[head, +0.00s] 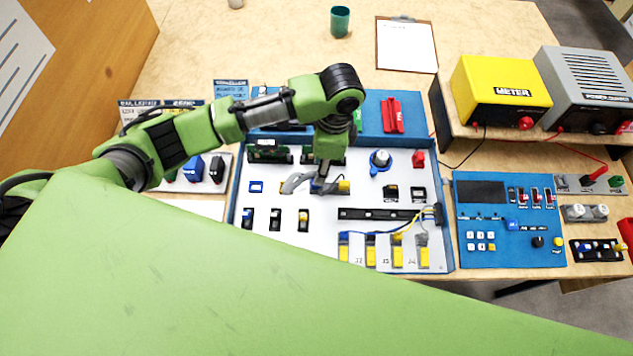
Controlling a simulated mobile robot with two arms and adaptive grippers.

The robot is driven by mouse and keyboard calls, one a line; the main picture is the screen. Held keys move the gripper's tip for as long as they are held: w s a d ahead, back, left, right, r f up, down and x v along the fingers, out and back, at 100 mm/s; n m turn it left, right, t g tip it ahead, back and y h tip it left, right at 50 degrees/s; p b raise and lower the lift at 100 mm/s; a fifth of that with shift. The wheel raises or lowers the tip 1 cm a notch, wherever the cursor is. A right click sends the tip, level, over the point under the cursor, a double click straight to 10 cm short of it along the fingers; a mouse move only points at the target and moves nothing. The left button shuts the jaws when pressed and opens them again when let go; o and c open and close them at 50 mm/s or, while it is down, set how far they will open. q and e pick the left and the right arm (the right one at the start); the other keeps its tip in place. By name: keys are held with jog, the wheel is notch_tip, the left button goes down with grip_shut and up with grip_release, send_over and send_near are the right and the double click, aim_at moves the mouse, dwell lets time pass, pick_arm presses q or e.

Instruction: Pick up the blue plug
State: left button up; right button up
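My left gripper (316,184) reaches down over the white panel of the blue-rimmed tray (232,210). A grey curved finger shows on its left side; the other finger is mostly hidden by the wrist. A small blue piece (318,187), which may be the blue plug, shows at the fingertips, partly covered. I cannot tell whether the fingers touch it or are closed on it. Another blue block (193,166) stands in the small white holder at the left, and a blue-marked socket (256,187) sits on the panel. My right gripper is not in view.
A row of yellow-ended connectors (371,251) lies along the tray's front. A blue control panel (510,246) is at the right. A yellow meter (502,90) and a grey power unit (589,86) stand on a shelf behind it. A large green surface blocks the foreground.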

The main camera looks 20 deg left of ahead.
pick_arm(q)
jog(key=shift+w+a+f, duration=0.1)
jog(key=shift+f, duration=0.6)
jog(key=shift+s+a+f+p, duration=0.1)
jog(key=shift+f+p, duration=0.25)
jog(key=shift+f, duration=0.15)
jog(key=shift+s+a+f+p, duration=0.1)
jog(key=shift+f+p, duration=0.2)
jog(key=shift+f, duration=0.15)
notch_tip(320, 180, down, 2)
jog(key=shift+a+f, duration=0.1)
jog(key=shift+f, duration=0.45)
jog(key=c, duration=0.9)
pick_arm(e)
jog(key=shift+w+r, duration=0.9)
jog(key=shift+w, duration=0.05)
